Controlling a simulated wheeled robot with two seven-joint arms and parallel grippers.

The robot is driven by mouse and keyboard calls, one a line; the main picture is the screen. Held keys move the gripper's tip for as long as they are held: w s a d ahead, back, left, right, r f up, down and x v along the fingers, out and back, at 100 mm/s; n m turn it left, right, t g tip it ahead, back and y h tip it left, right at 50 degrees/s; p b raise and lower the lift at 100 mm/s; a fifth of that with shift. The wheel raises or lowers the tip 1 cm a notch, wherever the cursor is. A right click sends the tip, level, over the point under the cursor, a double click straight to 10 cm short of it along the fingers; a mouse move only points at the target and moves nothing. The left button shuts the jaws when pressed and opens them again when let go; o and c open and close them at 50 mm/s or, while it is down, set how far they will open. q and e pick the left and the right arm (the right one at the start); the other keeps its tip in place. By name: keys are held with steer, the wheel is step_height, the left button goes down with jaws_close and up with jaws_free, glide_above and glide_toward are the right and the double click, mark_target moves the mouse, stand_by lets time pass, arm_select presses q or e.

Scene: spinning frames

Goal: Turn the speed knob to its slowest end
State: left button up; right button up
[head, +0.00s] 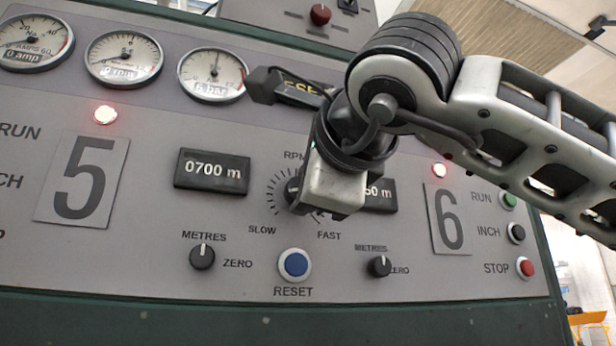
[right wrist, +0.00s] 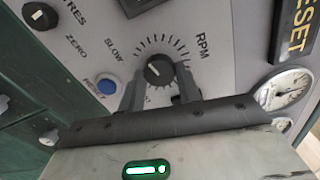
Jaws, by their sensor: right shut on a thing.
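The speed knob (right wrist: 158,70) is a small dark round knob inside a ring of tick marks on the grey panel, with SLOW, RPM and a mostly hidden FAST label around it in the right wrist view. A short white mark shows on its face, on the side towards SLOW; its exact angle is hard to read. My right gripper (right wrist: 160,77) has one finger on each side of the knob and is shut on it. In the head view the knob (head: 293,188) is mostly hidden behind my right gripper (head: 316,205). My left gripper is not in view.
A blue RESET button (head: 294,265) lies below the dial. Two METRES knobs (head: 202,257) (head: 379,267) flank it. Displays (head: 212,171) sit either side of the dial. RUN, INCH and red STOP (head: 525,267) buttons are at right. Round gauges (head: 212,75) line the top.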

arm_select(q)
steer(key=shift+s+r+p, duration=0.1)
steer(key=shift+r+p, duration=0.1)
steer(key=shift+p, duration=0.6)
arm_select(e)
steer(key=n, duration=0.5)
steer(key=shift+n, duration=0.3)
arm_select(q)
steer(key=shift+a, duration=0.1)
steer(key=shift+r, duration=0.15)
arm_select(e)
steer(key=o, duration=1)
steer(key=shift+c, duration=0.2)
steer(key=shift+s, duration=0.1)
